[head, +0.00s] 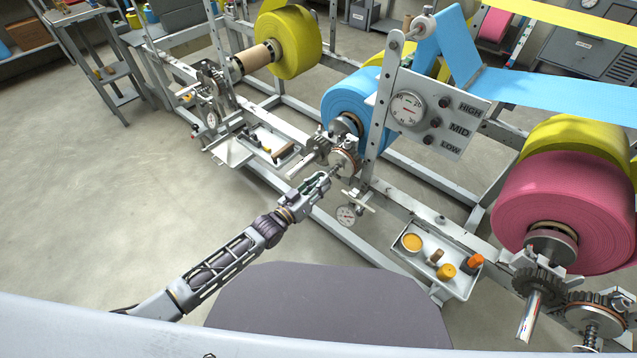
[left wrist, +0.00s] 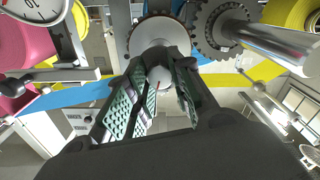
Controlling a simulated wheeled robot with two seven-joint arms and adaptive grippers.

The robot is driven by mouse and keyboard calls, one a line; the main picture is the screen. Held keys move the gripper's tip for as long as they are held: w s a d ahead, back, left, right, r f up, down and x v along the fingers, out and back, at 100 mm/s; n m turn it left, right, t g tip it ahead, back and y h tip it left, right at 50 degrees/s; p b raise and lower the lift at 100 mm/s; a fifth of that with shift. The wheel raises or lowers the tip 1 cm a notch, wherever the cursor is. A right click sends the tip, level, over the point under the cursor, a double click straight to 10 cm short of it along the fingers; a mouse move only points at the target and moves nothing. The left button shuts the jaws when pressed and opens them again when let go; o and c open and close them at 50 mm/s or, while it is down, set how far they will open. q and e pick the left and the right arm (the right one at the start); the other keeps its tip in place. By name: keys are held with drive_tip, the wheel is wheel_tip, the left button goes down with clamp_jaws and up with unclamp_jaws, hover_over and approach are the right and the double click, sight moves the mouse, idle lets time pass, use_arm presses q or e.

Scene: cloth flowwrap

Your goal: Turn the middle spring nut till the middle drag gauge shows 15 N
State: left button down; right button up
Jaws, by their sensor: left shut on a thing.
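My left gripper (head: 326,178) reaches the middle brake from the front left. In the left wrist view its fingers (left wrist: 160,84) close around the middle spring nut (left wrist: 160,72), a rounded grey piece in front of a toothed disc (left wrist: 158,35). The fingers largely hide the nut in the head view. A dial (left wrist: 32,12) is cut off at the top left of the left wrist view. My right gripper is not in view.
The blue roll (head: 350,100) stands behind the middle brake. A panel marked HIGH, MID, LOW (head: 437,125) carries another dial (head: 408,108). A parts tray (head: 462,288) sits to the right, with the pink roll (head: 560,205) beyond. Another tray (head: 232,152) lies left; open floor is at far left.

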use_arm(q)
drive_tip(key=shift+f, duration=0.15)
idle(0.3)
drive_tip(key=c, duration=1.2)
unclamp_jaws()
drive_tip(key=v, duration=1.2)
